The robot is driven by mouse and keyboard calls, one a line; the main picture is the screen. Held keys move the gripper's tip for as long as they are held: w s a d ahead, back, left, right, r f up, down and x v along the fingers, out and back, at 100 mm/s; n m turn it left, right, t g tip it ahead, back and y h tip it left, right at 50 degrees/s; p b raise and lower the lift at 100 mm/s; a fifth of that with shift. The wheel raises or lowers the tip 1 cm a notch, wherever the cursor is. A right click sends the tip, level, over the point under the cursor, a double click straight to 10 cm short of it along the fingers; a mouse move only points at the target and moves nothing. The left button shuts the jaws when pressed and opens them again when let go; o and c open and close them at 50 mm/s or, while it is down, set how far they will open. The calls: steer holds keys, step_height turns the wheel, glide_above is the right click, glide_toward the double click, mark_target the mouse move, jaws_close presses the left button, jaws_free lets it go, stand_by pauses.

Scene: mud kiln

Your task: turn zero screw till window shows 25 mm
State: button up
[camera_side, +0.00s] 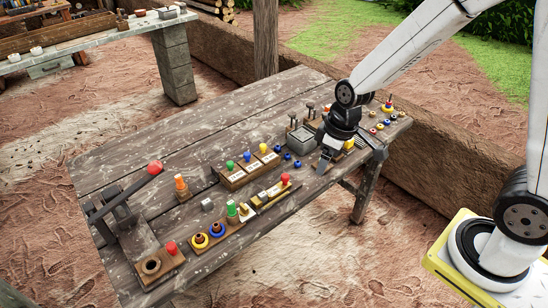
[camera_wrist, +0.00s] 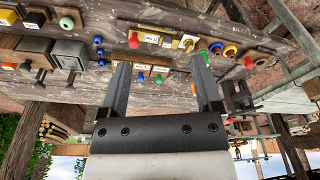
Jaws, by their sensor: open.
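The wooden gauge strip (camera_side: 268,197) lies near the table's front edge, with a red knob (camera_side: 285,179) at its right end and brass parts (camera_side: 245,211) toward its left. In the wrist view the strip shows upside down, with a small white window (camera_wrist: 152,38) and a brass screw-like piece (camera_wrist: 188,42). The figures in the window are too small to read. My gripper (camera_side: 348,158) is open and empty above the table's right half, to the right of the strip and apart from it. In the wrist view its fingertips (camera_wrist: 160,64) are spread wide with nothing between them.
A board with green, blue and yellow knobs (camera_side: 247,158) stands behind the strip. A red-handled lever (camera_side: 153,169) rises at the left. Rings on pegs (camera_side: 216,230) sit left of the strip. A grey box (camera_side: 300,138) and small blue knobs (camera_side: 287,156) lie near my gripper.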

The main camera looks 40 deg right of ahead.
steer(key=w+a+f+n+g+y, duration=0.1)
steer(key=w+a+f+n, duration=0.15)
steer(key=w, duration=0.25)
steer(key=w+a+f+n+y, duration=0.1)
steer(key=w+a+f+n, duration=0.1)
steer(key=w+f+n, duration=0.15)
steer(key=n+y, duration=0.2)
steer(key=n, duration=0.6)
glide_toward(244, 206)
steer(key=f, duration=0.1)
steer(key=shift+w+a+f+g, duration=0.15)
steer(key=shift+w+a+g, duration=0.2)
steer(key=shift+a+g, duration=0.1)
steer(key=shift+f, duration=0.1)
steer(key=shift+x, duration=3.8)
steer(key=shift+d, duration=0.1)
jaws_close()
